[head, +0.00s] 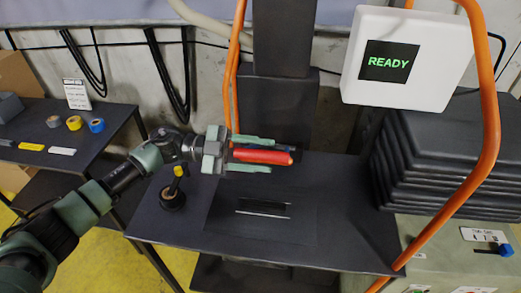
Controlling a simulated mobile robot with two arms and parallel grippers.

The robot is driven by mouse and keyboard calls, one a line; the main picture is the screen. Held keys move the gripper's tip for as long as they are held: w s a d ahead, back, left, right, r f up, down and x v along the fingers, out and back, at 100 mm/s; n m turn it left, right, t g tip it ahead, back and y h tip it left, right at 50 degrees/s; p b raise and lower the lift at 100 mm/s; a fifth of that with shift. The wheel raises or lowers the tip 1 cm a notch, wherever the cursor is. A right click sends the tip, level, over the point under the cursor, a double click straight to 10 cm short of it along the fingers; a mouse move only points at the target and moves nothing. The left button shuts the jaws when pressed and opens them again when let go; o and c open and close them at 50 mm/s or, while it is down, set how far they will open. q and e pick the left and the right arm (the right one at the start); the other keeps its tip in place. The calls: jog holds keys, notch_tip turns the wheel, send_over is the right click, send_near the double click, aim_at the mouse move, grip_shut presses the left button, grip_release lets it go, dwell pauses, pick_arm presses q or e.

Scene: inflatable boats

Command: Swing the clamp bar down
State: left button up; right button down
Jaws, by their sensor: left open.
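A red bar (262,157), which looks like the clamp bar or its grip, lies roughly level above the black table (345,225), in front of the dark column. My left gripper (271,154) reaches in from the left. Its two green fingers are apart, one above the red bar and one below it. I cannot tell whether either finger touches the bar. The bar's left end is hidden by or close to the gripper's palm. My right gripper is not in view.
A slotted plate (263,208) is set in the tabletop. A black knob with a yellow top (178,171) stands at the left. A white box reading READY (407,60), orange tubes and a stack of black folded material (445,150) are at the right. A side table (60,133) holds tape rolls.

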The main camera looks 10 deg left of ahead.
pick_arm(q)
grip_shut()
dwell(1.5)
